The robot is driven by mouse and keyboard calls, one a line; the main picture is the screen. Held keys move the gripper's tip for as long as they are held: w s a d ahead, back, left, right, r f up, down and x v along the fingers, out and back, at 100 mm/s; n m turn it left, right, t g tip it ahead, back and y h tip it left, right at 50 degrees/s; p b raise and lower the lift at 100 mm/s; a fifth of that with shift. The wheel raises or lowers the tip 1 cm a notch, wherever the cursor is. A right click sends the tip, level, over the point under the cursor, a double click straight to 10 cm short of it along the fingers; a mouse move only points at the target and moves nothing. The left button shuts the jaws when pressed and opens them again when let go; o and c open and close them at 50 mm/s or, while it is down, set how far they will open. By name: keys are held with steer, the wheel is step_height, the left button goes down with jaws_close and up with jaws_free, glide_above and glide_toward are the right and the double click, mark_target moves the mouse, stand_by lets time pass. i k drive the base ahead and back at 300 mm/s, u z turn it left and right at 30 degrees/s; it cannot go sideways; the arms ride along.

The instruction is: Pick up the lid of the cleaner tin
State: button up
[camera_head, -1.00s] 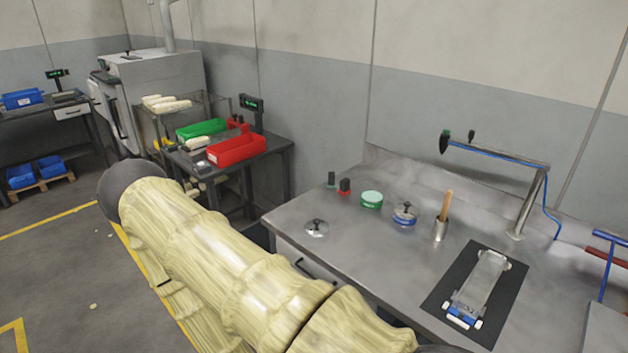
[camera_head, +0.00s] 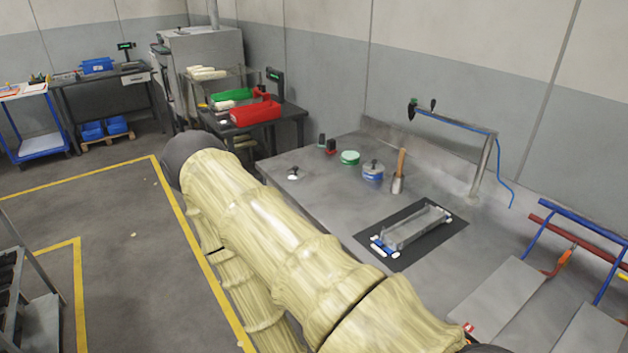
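Two small tins stand on the grey metal workbench (camera_head: 300,200). One is a green tin with a pale green top (camera_head: 349,158). The other is a blue tin (camera_head: 373,174) with a metal, dark-knobbed lid (camera_head: 373,165) on it. A separate metal lid with a dark knob (camera_head: 293,174) lies near the bench's left edge. I cannot read any label, so I cannot tell which tin is the cleaner tin. My arm, in a pale yellow cover, crosses the lower middle of the view. My gripper is not visible, and its state cannot be seen.
A brush with a wooden handle (camera_head: 400,170) stands in a metal cup beside the blue tin. A dark mat (camera_head: 440,240) bears a metal fixture. A bent metal post (camera_head: 482,165) rises behind. Blue and red racks (camera_head: 580,225) are at right. Floor at left is largely clear.

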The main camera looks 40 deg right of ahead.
mark_target(296, 173)
steer(key=u, duration=0.05)
steer(key=k, duration=0.1)
steer(key=z, duration=0.95)
